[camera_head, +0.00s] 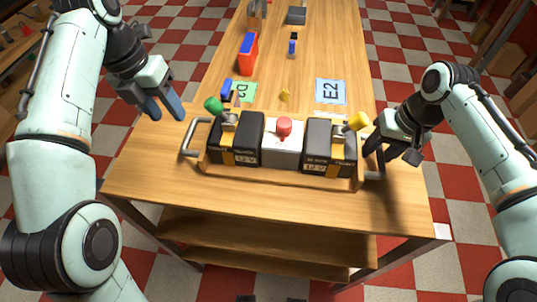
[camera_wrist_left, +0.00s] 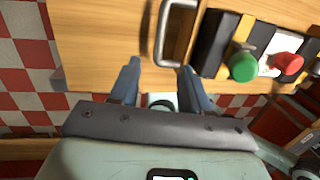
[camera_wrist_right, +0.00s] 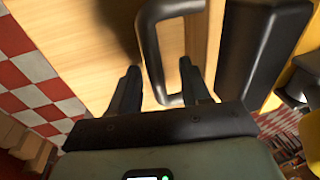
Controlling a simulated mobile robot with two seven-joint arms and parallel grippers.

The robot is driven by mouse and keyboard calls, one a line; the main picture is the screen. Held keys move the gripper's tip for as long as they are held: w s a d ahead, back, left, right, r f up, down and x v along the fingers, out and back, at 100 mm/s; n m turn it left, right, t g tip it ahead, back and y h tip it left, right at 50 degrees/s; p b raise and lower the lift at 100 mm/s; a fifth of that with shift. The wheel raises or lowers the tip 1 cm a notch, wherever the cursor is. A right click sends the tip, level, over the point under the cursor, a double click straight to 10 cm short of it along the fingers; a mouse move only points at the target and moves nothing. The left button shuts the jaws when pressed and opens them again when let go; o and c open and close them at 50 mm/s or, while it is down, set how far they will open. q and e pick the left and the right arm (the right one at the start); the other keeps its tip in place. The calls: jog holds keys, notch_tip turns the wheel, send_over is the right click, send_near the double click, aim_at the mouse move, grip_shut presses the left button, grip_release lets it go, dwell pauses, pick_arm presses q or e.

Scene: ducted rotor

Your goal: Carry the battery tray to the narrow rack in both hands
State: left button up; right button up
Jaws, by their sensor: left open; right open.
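The battery tray (camera_head: 280,178) is a wooden tray on the front of the wooden table. It holds two black 12 V batteries (camera_head: 235,140) with yellow straps, one with a green knob and one with a yellow knob, and a white box with a red button (camera_head: 284,127) between them. A grey handle (camera_head: 190,138) sticks out at each end. My left gripper (camera_head: 167,108) is open, behind and above the left handle; in the left wrist view the handle (camera_wrist_left: 163,35) is beyond its fingers. My right gripper (camera_head: 377,148) is open at the right handle (camera_wrist_right: 150,50), which shows between its fingers.
Behind the tray lie a green D2 card (camera_head: 243,91) and a blue E2 card (camera_head: 331,91). A red and blue box (camera_head: 247,55) and small items stand further back on the table (camera_head: 335,50). The narrow rack is not identifiable. Checkered floor surrounds the table.

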jog(key=shift+r, duration=0.2)
pick_arm(q)
jog(key=shift+a+r, duration=0.15)
jog(key=shift+r, duration=0.8)
pick_arm(e)
notch_tip(320, 180, up, 11)
jog(key=d, duration=0.2)
jog(key=shift+s+r, duration=0.2)
jog(key=shift+s, duration=0.25)
